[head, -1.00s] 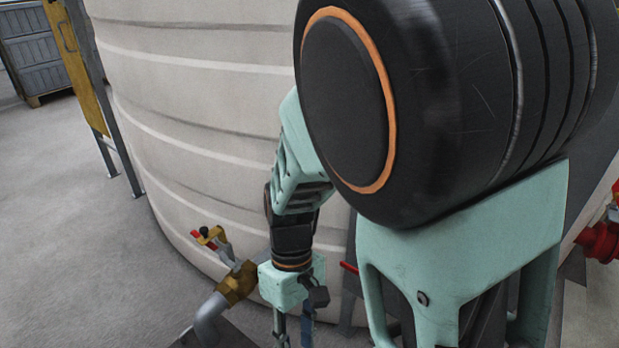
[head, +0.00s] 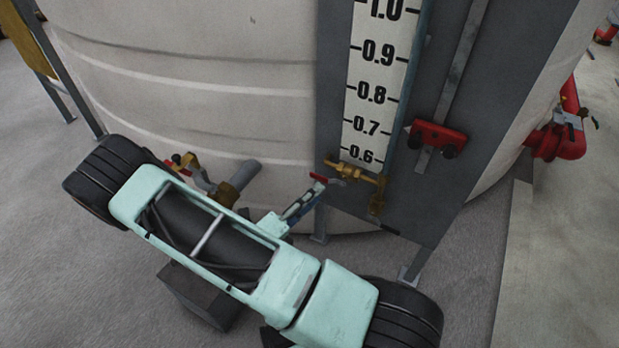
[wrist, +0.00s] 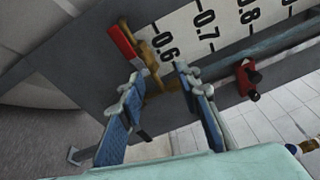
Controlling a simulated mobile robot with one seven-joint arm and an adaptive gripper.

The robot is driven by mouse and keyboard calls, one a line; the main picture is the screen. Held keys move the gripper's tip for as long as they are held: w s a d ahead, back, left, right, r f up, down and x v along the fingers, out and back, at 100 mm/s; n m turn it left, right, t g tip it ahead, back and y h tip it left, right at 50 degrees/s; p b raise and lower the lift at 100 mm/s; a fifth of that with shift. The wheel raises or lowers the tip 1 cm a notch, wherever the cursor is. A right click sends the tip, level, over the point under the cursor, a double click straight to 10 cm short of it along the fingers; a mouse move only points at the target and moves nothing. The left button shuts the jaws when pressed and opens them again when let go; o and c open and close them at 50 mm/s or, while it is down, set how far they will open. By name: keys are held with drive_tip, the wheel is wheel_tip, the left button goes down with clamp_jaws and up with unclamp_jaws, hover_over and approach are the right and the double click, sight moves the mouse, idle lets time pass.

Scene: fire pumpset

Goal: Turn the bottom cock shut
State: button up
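The bottom cock (head: 352,174) is a brass fitting with a red handle (head: 319,178), at the foot of the level gauge board below the 0.6 mark. In the wrist view the cock (wrist: 150,56) and its red handle (wrist: 122,42) lie just beyond my fingertips. The handle is off to the left, outside the fingers. My gripper (wrist: 158,80) is open, with two blue fingers apart and nothing seen between the pads. In the head view my gripper (head: 304,203) is just below and left of the handle. I cannot tell whether a finger touches the cock.
The white gauge scale (head: 378,85) rises above the cock, with a red slider (head: 437,137) to its right. Another brass valve with a red handle (head: 184,160) is on the tank's (head: 200,70) outlet at left. Red pipework (head: 556,140) stands at right; the floor between is open.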

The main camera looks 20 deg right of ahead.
sight(318, 178)
wheel_tip(318, 178, down, 4)
drive_tip(key=w+a+n+t+y, duration=0.2)
drive_tip(key=a+n+t, duration=0.1)
drive_tip(key=n, duration=0.2)
drive_tip(key=b+x, duration=0.2)
drive_tip(key=x, duration=0.9)
drive_tip(key=shift+b, duration=0.3)
clamp_jaws()
